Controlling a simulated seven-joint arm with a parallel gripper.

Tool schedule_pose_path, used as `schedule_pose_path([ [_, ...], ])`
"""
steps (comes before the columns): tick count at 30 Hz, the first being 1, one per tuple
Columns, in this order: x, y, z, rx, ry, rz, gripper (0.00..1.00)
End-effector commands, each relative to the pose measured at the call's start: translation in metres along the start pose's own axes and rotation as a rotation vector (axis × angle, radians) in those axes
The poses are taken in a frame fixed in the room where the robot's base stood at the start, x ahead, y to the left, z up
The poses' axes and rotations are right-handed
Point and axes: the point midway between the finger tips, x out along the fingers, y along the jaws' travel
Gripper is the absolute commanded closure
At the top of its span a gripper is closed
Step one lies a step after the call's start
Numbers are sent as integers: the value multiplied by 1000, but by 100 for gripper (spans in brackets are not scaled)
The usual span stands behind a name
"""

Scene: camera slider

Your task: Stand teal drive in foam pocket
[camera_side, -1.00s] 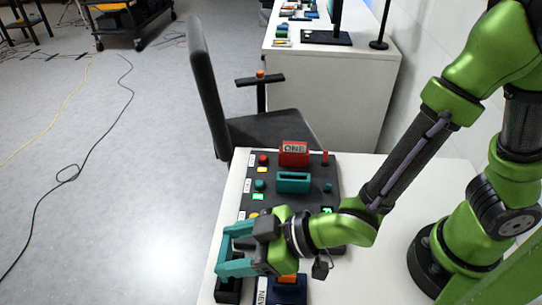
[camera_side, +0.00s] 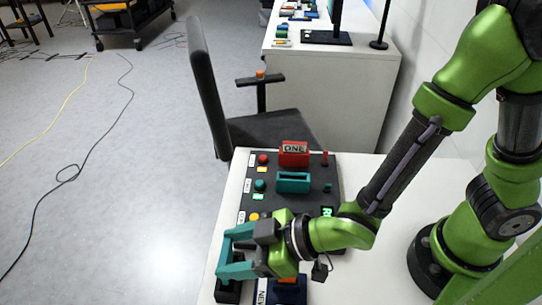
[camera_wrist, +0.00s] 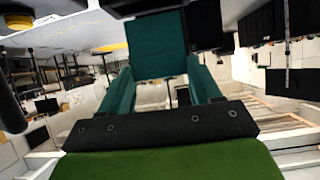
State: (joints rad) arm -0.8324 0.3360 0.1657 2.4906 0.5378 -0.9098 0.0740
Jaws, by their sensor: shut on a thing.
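The teal drive (camera_wrist: 158,45) shows in the wrist view as a dark teal block between the far ends of my teal fingers. My gripper (camera_side: 228,253) is shut on it. In the side view the drive blends with the fingers, which point left over the near left of the table. A black block (camera_side: 228,292), likely the foam, shows partly below the fingers. Its pocket is hidden by my gripper, and I cannot tell whether the drive touches it.
A dark panel (camera_side: 250,212) carries a red dock (camera_side: 294,154) labelled ONE, an empty-looking teal dock (camera_side: 293,182), coloured buttons and a lit green display (camera_side: 327,211). A dark blue item labelled NEW (camera_side: 288,291) stands right of the foam. A chair (camera_side: 262,130) stands behind the table.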

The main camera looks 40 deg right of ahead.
Motion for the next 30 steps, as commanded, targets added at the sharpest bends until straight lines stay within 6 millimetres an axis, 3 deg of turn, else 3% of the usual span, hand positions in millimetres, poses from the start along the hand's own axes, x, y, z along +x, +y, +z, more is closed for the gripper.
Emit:
schedule_pose_path([
  [30, 10, 0, 17, 0, 0, 1, 80],
])
